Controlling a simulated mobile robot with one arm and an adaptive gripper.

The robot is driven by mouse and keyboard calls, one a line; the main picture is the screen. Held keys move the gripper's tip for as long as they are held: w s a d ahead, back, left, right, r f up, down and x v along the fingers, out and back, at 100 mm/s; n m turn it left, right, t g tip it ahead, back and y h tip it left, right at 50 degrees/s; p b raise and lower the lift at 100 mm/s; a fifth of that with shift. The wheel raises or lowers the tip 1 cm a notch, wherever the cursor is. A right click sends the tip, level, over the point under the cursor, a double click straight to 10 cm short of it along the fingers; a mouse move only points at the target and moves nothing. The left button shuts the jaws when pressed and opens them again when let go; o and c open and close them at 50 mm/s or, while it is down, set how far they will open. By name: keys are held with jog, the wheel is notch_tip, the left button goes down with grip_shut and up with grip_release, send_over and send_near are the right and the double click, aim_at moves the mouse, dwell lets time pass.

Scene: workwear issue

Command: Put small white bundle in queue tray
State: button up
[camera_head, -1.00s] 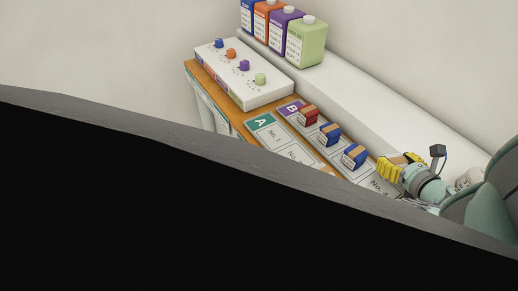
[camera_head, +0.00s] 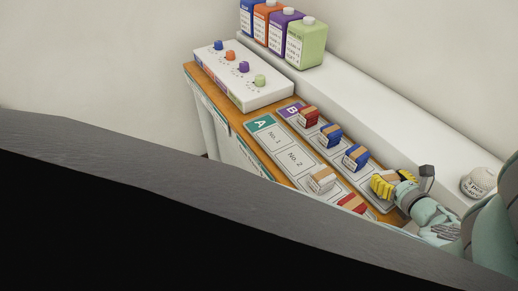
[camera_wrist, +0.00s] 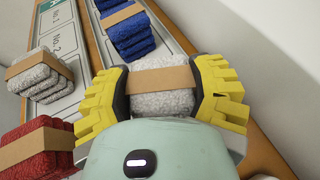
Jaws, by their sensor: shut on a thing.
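My gripper (camera_head: 384,185) has yellow fingers and is at the near end of the tray marked B (camera_head: 287,108). In the wrist view my gripper (camera_wrist: 165,90) is shut on a small white bundle (camera_wrist: 162,103) with a tan band. The held bundle's tan top also shows in the head view (camera_head: 391,176). I cannot tell whether it touches the tray. Another white bundle (camera_head: 322,176) sits in the tray marked A (camera_head: 270,139), and also shows in the wrist view (camera_wrist: 41,82). No tray label reading "queue" is legible.
Tray B also holds a red bundle (camera_head: 308,117) and two blue bundles, one nearest my gripper (camera_head: 355,158). A red bundle (camera_head: 352,204) lies in tray A. A white knob box (camera_head: 243,75), several bottles (camera_head: 306,45) and a white jar (camera_head: 478,183) stand around. A dark edge blocks the foreground.

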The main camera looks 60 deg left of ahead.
aim_at(394, 184)
jog(key=shift+f, duration=0.1)
jog(key=shift+f, duration=0.15)
jog(key=o, duration=1.3)
jog(key=shift+r, duration=0.25)
jog(key=shift+s+d+r, duration=0.1)
jog(key=shift+d+r, duration=0.1)
jog(key=shift+d, duration=0.1)
jog(key=shift+p+v, duration=0.35)
jog(key=shift+v, duration=2.4)
jog(key=shift+b+v, duration=0.5)
jog(key=shift+v, duration=2.4)
